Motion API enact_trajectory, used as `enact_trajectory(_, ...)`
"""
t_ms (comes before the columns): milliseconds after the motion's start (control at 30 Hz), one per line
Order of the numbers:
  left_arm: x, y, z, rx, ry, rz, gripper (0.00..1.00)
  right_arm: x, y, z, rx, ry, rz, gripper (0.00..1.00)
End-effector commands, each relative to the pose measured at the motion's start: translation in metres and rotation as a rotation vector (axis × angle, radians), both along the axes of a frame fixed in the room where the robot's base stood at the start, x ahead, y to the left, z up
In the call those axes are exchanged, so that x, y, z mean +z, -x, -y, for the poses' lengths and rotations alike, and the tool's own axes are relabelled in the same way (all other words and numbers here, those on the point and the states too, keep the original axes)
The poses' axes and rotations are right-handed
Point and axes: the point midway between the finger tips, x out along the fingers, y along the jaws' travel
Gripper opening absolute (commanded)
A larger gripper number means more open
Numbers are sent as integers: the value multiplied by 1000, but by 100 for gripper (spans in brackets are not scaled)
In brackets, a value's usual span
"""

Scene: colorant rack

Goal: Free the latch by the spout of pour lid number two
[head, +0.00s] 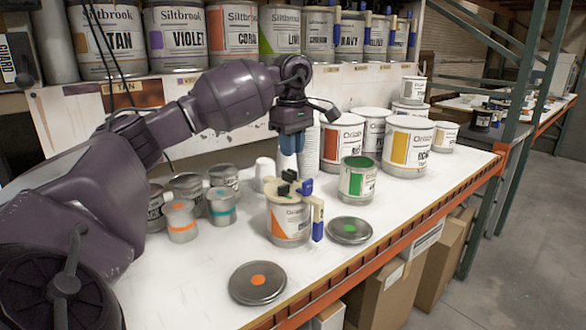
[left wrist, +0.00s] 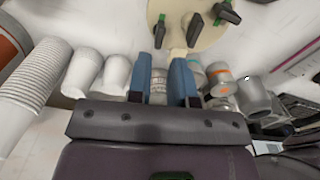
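A cream pour lid (head: 271,187) sits on a can with an orange label (head: 289,222) on the bench. Black latches (head: 283,188) stand up on the lid, and a blue part shows at its right edge. In the left wrist view the lid (left wrist: 205,38) is at the top, with black latches (left wrist: 192,26) on it and a short cream spout (left wrist: 178,53) at its edge. My left gripper (head: 290,153) is above the lid, fingers pointing down. Its blue fingers (left wrist: 161,62) are apart with nothing held; one fingertip is close to the spout. No number is readable on the lid. My right gripper is not in view.
An open can of green paint (head: 357,184) stands right of the pour-lid can. Flat lids with orange (head: 258,283) and green (head: 349,230) dots lie in front. Small cans (head: 181,220) stand left, white cups (head: 263,172) behind. A blue-and-wood upright piece (head: 317,219) is at the can's right.

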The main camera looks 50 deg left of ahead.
Motion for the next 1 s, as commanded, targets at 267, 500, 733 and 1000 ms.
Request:
enact_trajectory(267,-43,0,1,-1,1,-2,20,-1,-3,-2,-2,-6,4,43)
enact_trajectory(500,-55,0,1,0,1,0,20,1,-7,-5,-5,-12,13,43)
enact_trajectory(733,-56,0,1,-1,2,1,20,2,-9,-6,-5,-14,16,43)
enact_trajectory(1000,-56,0,1,-1,1,0,0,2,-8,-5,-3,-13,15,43)
